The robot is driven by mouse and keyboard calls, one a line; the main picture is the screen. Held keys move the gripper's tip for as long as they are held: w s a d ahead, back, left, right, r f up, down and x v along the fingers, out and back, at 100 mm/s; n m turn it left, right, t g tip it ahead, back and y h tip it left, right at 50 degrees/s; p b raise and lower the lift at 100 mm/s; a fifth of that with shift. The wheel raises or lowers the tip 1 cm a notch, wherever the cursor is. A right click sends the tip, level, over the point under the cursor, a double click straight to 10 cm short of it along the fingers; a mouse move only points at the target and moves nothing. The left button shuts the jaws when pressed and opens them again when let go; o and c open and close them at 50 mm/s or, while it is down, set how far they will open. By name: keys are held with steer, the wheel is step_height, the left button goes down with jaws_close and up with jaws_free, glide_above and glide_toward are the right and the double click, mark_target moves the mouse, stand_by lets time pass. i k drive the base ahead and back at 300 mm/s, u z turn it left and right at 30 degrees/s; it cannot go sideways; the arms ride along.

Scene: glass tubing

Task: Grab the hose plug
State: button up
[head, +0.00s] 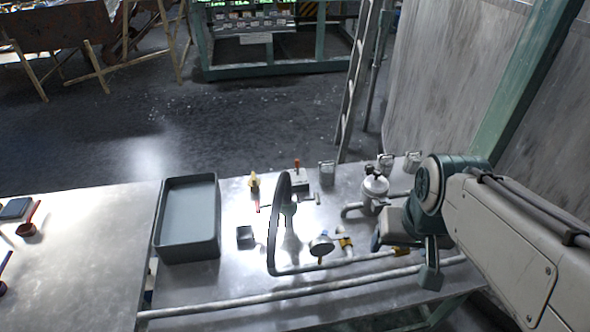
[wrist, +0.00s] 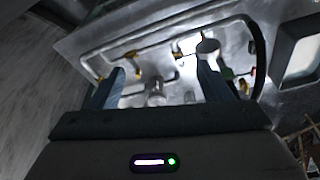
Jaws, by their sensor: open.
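A dark hose (head: 271,235) arches above the metal table and runs along it to a brass fitting (head: 400,251) near my gripper. My gripper (head: 403,260) is over the right part of the table, right of the arch. In the wrist view my gripper (wrist: 160,82) has its two fingers wide apart with nothing held. The hose (wrist: 260,62) shows right of the right finger there, and a pale round-topped cylinder (wrist: 207,46) is just behind that finger's tip.
A pressure gauge (head: 321,246) and a grey filter housing (head: 374,188) stand on the table near my gripper. A long pipe (head: 250,302) runs along the front edge. A grey tray (head: 187,252) is left of the hose. A green post (head: 525,80) rises at the right.

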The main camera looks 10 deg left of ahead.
mark_target(289, 198)
steer(key=k, duration=1.3)
steer(key=u, duration=0.6)
steer(key=i, duration=0.5)
steer(key=u, duration=0.45)
steer(key=i, duration=0.9)
steer(key=z, duration=0.5)
